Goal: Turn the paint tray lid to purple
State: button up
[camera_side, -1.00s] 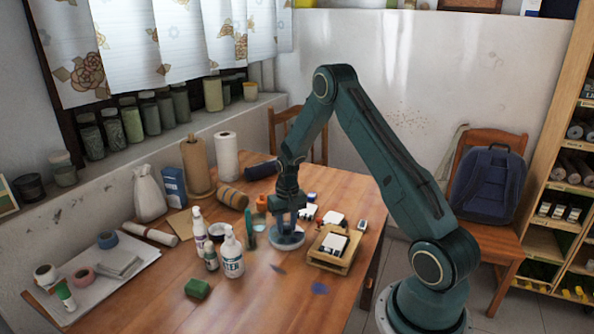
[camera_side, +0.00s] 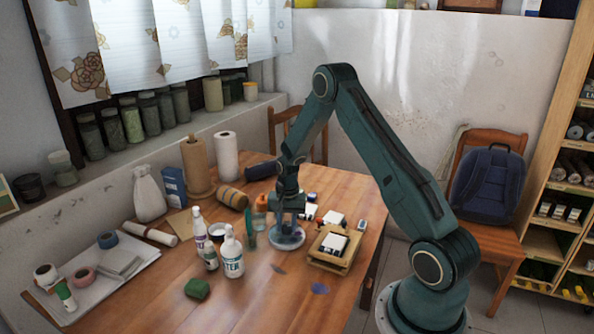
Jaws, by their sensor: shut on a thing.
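The paint tray (camera_side: 288,241) is a small round, pale blue-grey disc on the wooden table, left of the wooden box. My gripper (camera_side: 287,226) points down over the tray and is shut on its lid, at or near the middle. The fingers and the lid's grip are too small and dark to tell apart. The paint colours and the lid's opening are hidden or too small to read, so I cannot tell which colour it stands at.
White bottles (camera_side: 232,254) and an orange-capped bottle (camera_side: 260,212) stand close left of the tray. A wooden box (camera_side: 327,260) with a white block is close right. A green sponge (camera_side: 197,289) lies front left. The table's front middle is mostly clear, with paint stains.

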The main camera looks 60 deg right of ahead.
aim_at(288, 226)
jog(key=o, duration=1)
jog(key=shift+c, duration=0.2)
jog(key=shift+r, duration=0.2)
notch_tip(288, 226, up, 14)
jog(key=shift+s+f, duration=0.2)
jog(key=shift+f, duration=0.05)
jog(key=shift+r, duration=0.1)
